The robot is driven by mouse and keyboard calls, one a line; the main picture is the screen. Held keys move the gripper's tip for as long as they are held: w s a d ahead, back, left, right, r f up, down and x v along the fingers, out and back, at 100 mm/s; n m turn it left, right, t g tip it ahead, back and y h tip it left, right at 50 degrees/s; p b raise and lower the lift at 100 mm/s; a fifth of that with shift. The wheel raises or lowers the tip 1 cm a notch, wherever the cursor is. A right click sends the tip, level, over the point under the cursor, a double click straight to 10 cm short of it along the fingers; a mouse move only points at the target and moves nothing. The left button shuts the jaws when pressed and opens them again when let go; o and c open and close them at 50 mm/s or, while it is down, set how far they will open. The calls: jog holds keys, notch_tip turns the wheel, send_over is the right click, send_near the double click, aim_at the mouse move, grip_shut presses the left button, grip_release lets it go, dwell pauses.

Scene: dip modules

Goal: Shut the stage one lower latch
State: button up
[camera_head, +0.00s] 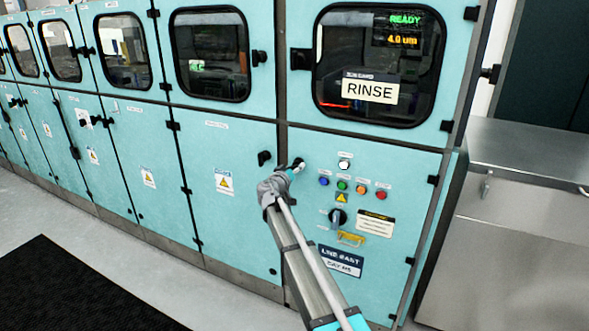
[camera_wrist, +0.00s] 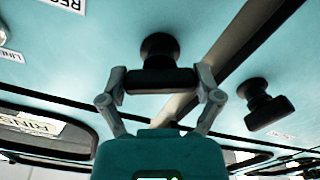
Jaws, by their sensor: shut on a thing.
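My gripper (camera_head: 296,167) is at the lower teal door of the right-hand cabinet, under the RINSE window. In the wrist view, my gripper (camera_wrist: 162,88) is shut with its two fingers on the ends of a black latch handle (camera_wrist: 160,82). The handle's bar lies across the picture between the fingers, and its round base meets the teal panel. In the head view my gripper mostly hides this latch. A second black latch (camera_head: 264,157) is just left, across the door seam; it also shows in the wrist view (camera_wrist: 266,105). I cannot read the latch labels.
Coloured buttons (camera_head: 342,185), a rotary switch (camera_head: 337,217) and a yellow handle (camera_head: 351,239) are right of my gripper. The RINSE window (camera_head: 375,65) is above. A steel cabinet (camera_head: 520,220) stands at right. Open floor and a black mat (camera_head: 70,290) are at left.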

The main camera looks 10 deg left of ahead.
jog(key=n, duration=1.2)
jog(key=shift+n, duration=0.3)
dwell(0.3)
jog(key=o, duration=0.9)
jog(key=shift+s, duration=0.1)
jog(key=shift+v, duration=6)
